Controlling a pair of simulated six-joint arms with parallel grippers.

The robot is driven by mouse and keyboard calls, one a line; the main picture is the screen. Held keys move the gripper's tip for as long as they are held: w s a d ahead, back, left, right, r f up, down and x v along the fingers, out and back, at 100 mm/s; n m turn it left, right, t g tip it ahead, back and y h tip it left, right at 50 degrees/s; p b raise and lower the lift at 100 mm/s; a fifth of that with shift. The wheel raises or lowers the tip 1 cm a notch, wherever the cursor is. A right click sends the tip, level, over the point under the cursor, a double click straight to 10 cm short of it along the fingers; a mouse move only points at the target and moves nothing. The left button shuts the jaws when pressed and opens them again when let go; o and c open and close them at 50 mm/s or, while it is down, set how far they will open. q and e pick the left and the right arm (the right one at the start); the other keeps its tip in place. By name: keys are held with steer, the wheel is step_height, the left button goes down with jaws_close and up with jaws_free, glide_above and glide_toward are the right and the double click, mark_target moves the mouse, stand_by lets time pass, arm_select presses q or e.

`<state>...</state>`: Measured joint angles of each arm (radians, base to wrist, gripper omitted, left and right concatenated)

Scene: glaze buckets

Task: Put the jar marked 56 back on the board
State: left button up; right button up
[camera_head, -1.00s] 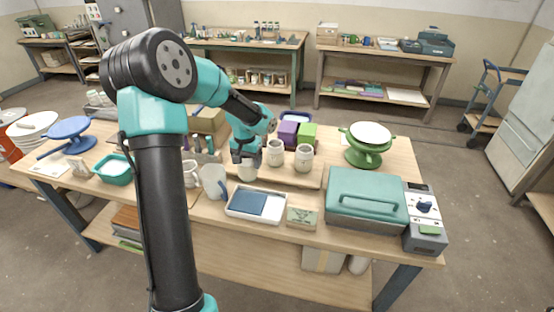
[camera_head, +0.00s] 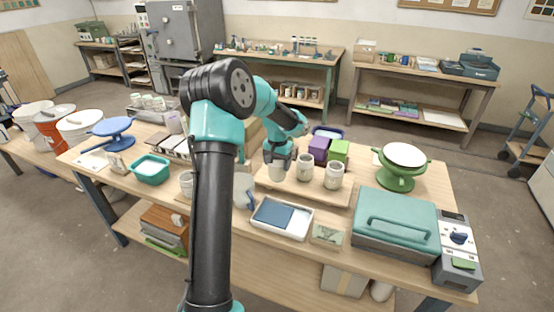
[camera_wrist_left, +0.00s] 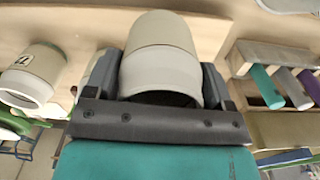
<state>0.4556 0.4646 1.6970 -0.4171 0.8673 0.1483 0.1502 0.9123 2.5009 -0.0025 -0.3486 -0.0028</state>
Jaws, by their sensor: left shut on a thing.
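My left gripper (camera_head: 279,162) is shut on a pale jar (camera_head: 277,172) at the left end of the wooden board (camera_head: 312,196). I cannot tell whether the jar's base touches the board. In the left wrist view the held jar (camera_wrist_left: 160,50) sits between the two fingers, cream and light grey, with no number showing. Two similar jars stand to its right on the board, a nearer-left one (camera_head: 305,168) and a right one (camera_head: 334,176). In the wrist view a neighbouring jar (camera_wrist_left: 32,75) shows a dark mark that I cannot read. My right gripper is out of view.
Purple (camera_head: 318,149) and green (camera_head: 338,152) blocks stand behind the jars. A white tray with a blue item (camera_head: 282,218) and a teal case (camera_head: 395,222) lie in front and right. A pale mug (camera_head: 243,188) stands close left. A green stand (camera_head: 403,165) is back right.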

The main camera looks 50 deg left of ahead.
arm_select(q)
steer(key=w+a, duration=0.6)
steer(key=shift+a+f, duration=0.35)
steer(key=shift+f, duration=1.75)
steer(key=shift+f, duration=0.1)
steer(key=o, duration=1.1)
steer(key=shift+f, duration=0.1)
step_height(320, 180, up, 12)
